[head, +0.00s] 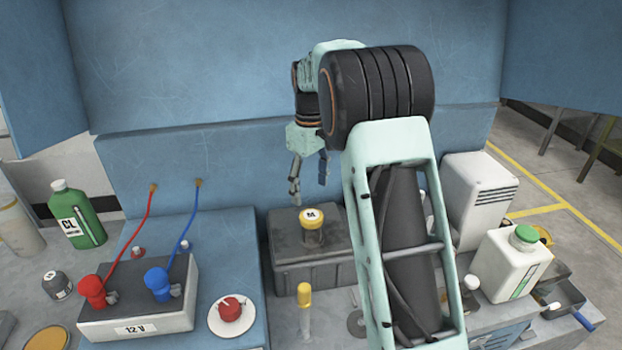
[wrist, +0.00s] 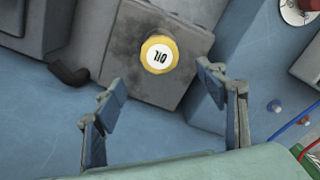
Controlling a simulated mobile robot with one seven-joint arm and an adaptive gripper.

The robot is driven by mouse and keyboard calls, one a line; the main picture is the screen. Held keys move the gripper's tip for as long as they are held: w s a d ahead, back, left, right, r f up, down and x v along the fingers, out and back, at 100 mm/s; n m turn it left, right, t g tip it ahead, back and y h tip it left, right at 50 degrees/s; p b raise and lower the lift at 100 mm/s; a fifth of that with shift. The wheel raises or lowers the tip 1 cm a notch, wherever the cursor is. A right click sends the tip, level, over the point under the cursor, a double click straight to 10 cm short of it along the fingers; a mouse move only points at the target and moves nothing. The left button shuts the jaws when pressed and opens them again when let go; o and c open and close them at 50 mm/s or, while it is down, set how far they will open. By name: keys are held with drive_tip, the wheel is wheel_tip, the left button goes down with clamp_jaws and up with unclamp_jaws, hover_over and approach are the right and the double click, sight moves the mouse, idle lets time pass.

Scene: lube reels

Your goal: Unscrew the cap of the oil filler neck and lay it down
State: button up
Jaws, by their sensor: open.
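The yellow cap (head: 312,217) with a white lettered top sits on the oil filler neck (head: 313,237), which rises from a dark grey box-shaped housing (head: 290,262). In the wrist view the cap (wrist: 159,54) is seen from above, with its label upside down. My gripper (head: 309,185) is open and empty, pointing down above the cap and apart from it. In the wrist view its two fingers (wrist: 160,85) are spread wide, and the cap lies beyond their tips, between them sideways.
Left of the housing stands a battery (head: 138,310) with red and blue clamps and cables. A red knob on a white disc (head: 231,312) and a yellow-topped tube (head: 304,295) are in front. A white jug (head: 512,265) stands right. A blue wall (head: 220,160) rises behind.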

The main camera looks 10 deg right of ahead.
sight(310, 215)
wheel_tip(310, 215, down, 9)
idle(0.3)
drive_tip(key=c, duration=1.2)
drive_tip(key=n, duration=0.5)
drive_tip(key=shift+s+a, duration=0.1)
drive_tip(key=shift+s, duration=0.05)
drive_tip(key=shift+c, duration=0.2)
drive_tip(key=n+p, duration=0.1)
drive_tip(key=n, duration=0.2)
drive_tip(key=shift+s, duration=0.1)
drive_tip(key=shift+n, duration=1.1)
